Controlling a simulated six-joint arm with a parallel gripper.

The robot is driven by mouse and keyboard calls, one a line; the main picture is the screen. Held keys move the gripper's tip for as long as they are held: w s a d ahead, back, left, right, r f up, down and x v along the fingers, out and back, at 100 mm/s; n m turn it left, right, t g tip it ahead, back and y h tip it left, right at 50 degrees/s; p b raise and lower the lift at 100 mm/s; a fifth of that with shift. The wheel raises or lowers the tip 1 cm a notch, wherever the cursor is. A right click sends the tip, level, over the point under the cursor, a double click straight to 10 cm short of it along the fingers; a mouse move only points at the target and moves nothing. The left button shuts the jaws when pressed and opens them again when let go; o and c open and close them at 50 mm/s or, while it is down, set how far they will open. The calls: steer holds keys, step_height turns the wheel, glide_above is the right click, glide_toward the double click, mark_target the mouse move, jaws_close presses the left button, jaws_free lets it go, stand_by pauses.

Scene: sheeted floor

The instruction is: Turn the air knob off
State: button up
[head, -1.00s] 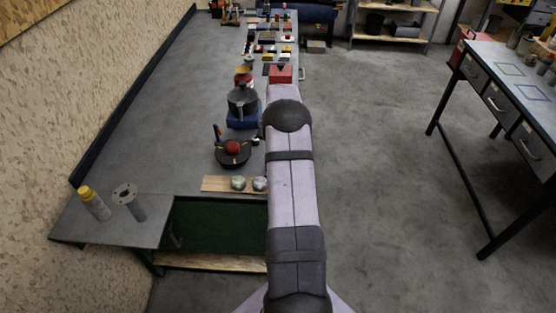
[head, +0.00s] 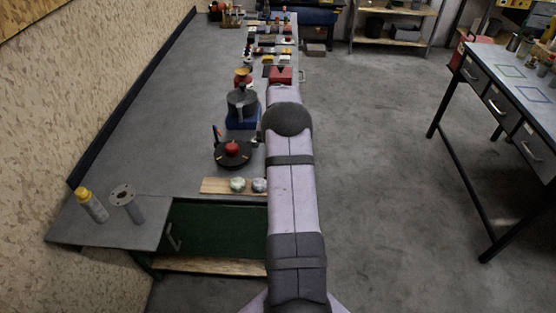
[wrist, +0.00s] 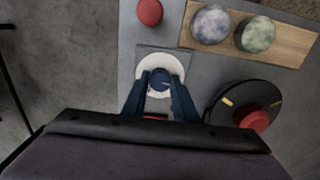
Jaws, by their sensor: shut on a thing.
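In the wrist view a dark blue round knob (wrist: 160,77), which I take for the air knob, sits in a white ring (wrist: 147,64) on a grey square plate. My gripper (wrist: 159,91) has its two blue fingers on either side of this knob and is shut on it. The near side of the knob is partly hidden between the fingers. Any off marking is too small to tell. In the head view my arm hides both the gripper and the knob.
A red round knob (wrist: 150,12), a wooden board (wrist: 291,40) with two mottled balls, and a black disc (wrist: 227,98) with a red knob are close by. The bench (head: 150,130) holds a pot (head: 241,104) and several small items farther back. Open floor lies right.

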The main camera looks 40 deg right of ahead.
stand_by(0.4)
steer(key=o, duration=1.1)
steer(key=shift+c, duration=0.2)
steer(key=shift+r, duration=0.15)
steer(key=shift+r+b, duration=1.15)
steer(key=shift+r, duration=2.45)
